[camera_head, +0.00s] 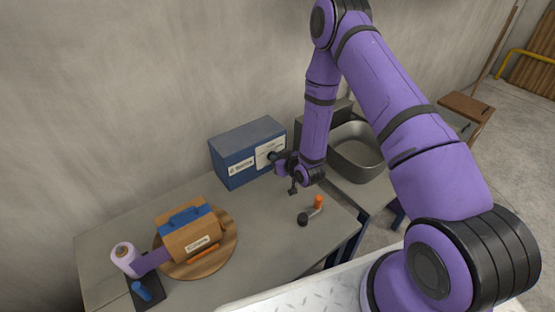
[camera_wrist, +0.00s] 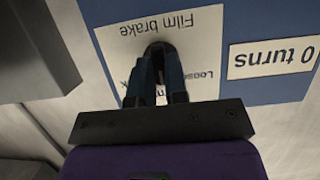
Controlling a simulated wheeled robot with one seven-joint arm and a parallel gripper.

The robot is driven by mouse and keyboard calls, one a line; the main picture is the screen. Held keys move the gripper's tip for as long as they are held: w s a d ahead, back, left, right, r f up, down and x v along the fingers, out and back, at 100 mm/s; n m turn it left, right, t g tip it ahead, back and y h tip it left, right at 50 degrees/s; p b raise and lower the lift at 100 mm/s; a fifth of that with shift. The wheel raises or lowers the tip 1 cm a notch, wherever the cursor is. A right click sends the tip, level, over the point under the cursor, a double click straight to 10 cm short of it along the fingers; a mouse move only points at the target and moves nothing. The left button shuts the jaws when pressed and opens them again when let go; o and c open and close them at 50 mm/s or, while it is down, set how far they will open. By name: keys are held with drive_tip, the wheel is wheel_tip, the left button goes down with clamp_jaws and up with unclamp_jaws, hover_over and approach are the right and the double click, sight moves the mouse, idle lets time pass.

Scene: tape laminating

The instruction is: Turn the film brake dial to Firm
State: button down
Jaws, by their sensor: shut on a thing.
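The film brake box (camera_head: 240,155) is blue and stands at the back of the table against the wall. Its white "Film brake" label (camera_head: 268,150) also shows upside down in the wrist view (camera_wrist: 205,30), where part of the word "Loose" can be read. The dial (camera_wrist: 159,48) is dark and mostly hidden behind my fingers, so its setting cannot be read. My gripper (camera_head: 275,157) is at the front face of the box. In the wrist view my gripper (camera_wrist: 158,75) is shut on the dial.
A "0 turns" label (camera_wrist: 275,58) is on the same box face. A wooden turntable (camera_head: 228,243) bears a brown box (camera_head: 188,233) with a blue top strip. A purple film roll (camera_head: 124,256) stands at left. A crank with an orange knob (camera_head: 318,202) is near the table's front. A grey bin (camera_head: 357,160) stands at right.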

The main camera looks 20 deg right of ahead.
drive_tip(key=shift+w+a+r, duration=0.1)
drive_tip(key=shift+w+a, duration=0.05)
drive_tip(key=c, duration=1.1)
unclamp_jaws()
drive_tip(key=shift+c, duration=0.2)
drive_tip(key=v, duration=0.7)
